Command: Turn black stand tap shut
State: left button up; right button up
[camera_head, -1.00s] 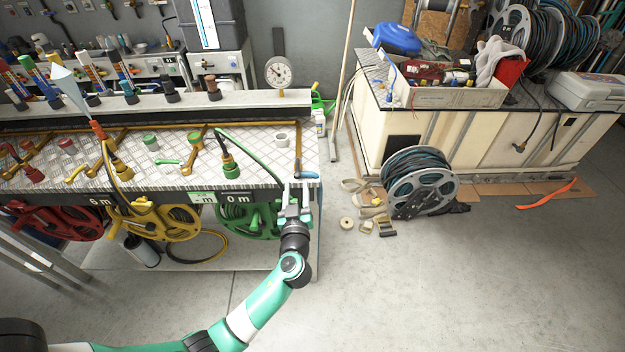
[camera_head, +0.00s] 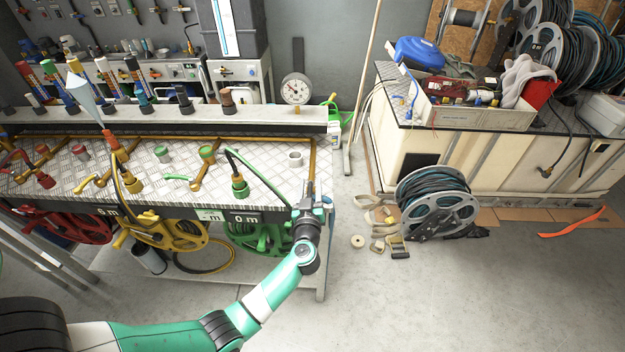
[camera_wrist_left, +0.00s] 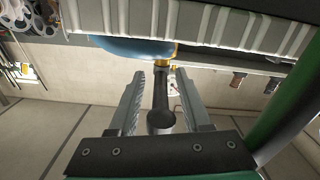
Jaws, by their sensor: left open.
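My left gripper (camera_head: 312,192) is at the right front corner of the metal-topped bench (camera_head: 225,165). Its two fingers are open in the left wrist view (camera_wrist_left: 160,76). A dark, rod-like piece with a rounded near end (camera_wrist_left: 160,118) lies between the fingers, with a gap on each side. A brass fitting (camera_wrist_left: 165,52) shows at its far end. I cannot be sure that this dark piece is the handle of the black stand tap. In the head view the gripper hides this spot. My right gripper is not in view.
The green hose reel (camera_head: 262,238) hangs under the bench just left of my gripper. A brass pipe (camera_head: 311,158) runs along the bench's right end. A gauge (camera_head: 296,90) stands at the back. A grey hose reel (camera_head: 438,203) sits on the floor; the front floor is clear.

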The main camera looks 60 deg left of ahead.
pick_arm(q)
jog(key=shift+s+d, duration=0.1)
jog(key=shift+c, duration=0.4)
grip_shut()
dwell(0.9)
